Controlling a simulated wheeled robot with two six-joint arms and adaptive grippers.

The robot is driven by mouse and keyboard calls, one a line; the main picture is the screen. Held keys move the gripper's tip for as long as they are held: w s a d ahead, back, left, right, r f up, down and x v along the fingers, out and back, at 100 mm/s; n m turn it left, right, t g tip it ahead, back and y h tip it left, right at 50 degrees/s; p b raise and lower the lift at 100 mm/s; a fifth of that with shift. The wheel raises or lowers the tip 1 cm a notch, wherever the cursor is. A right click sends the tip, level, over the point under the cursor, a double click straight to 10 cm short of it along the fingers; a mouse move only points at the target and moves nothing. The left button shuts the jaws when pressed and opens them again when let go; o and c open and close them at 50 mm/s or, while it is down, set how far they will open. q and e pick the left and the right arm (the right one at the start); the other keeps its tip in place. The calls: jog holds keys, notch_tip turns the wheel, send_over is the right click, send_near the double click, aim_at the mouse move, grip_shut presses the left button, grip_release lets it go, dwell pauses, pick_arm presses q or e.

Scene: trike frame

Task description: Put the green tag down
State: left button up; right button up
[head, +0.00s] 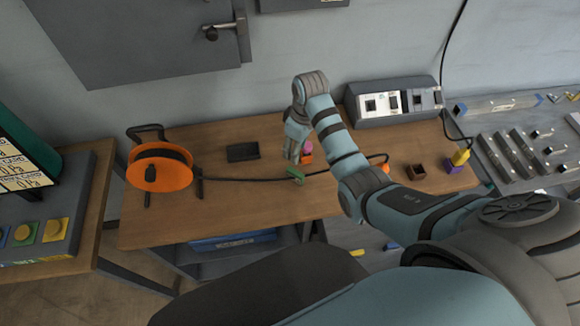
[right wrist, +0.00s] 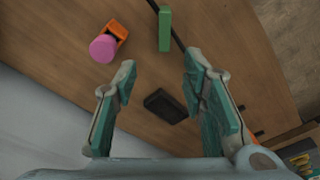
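The green tag (head: 296,174) lies on the wooden table at the black cable, toward the table's middle. In the right wrist view the green tag (right wrist: 165,30) is beyond my fingertips, with the cable passing at its edge; I cannot tell if it is fixed to the cable. My right gripper (head: 295,154) hangs over the table, just behind the tag in the head view. In the right wrist view the right gripper (right wrist: 160,64) is open, with nothing between its fingers. My left gripper is in neither view.
A pink knob on an orange block (head: 306,153) stands close by the right gripper. An orange cable reel (head: 160,174) is at left, a black tray (head: 243,152) nearer the middle. A brown box (head: 415,172) and a purple block with yellow top (head: 454,166) are at right. The front middle is clear.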

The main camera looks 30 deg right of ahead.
jog(key=b, duration=0.1)
send_over(295, 172)
jog(key=f, duration=0.5)
jog(key=shift+s+d+f, duration=0.35)
jog(key=f, duration=0.2)
jog(key=f+b, duration=0.1)
jog(key=f, duration=0.1)
jog(key=w+f, duration=0.1)
jog(key=f, duration=0.1)
jog(key=shift+a+f+b, duration=0.1)
jog(key=shift+a+b, duration=0.2)
jog(key=shift+s+r, duration=0.15)
jog(key=shift+r, duration=0.05)
jog(key=shift+c, duration=0.4)
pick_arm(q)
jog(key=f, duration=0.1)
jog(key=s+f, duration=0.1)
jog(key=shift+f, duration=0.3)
pick_arm(e)
grip_shut()
